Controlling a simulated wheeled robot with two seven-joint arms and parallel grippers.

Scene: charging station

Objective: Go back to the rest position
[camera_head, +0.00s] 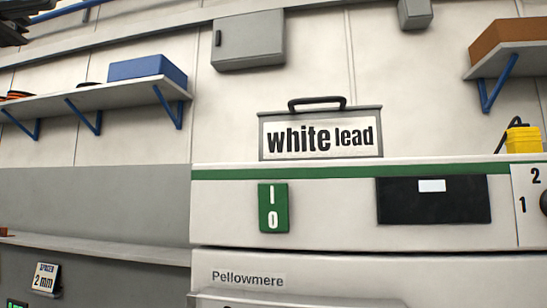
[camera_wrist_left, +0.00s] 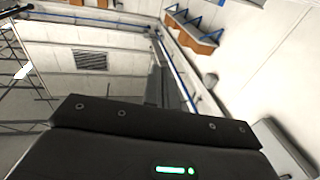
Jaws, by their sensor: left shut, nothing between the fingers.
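In the left wrist view, the dark housing with a green light fills the bottom, and my left gripper (camera_wrist_left: 165,82) shows beyond it as narrow dark fingers, shut and empty. It is raised, with walls and ceiling structure behind it and nothing touching it. In the head view, a dark part at the top left corner looks like a piece of my left arm; its fingers cannot be made out there. My right gripper is in neither view.
A white cabinet (camera_head: 340,234) with a green I/O switch (camera_head: 273,208) and dark panel (camera_head: 433,200) stands ahead. A "white lead" case (camera_head: 320,133) sits on it. A shelf (camera_head: 110,93) holds a blue box (camera_head: 147,69). A yellow object (camera_head: 523,140) is at right.

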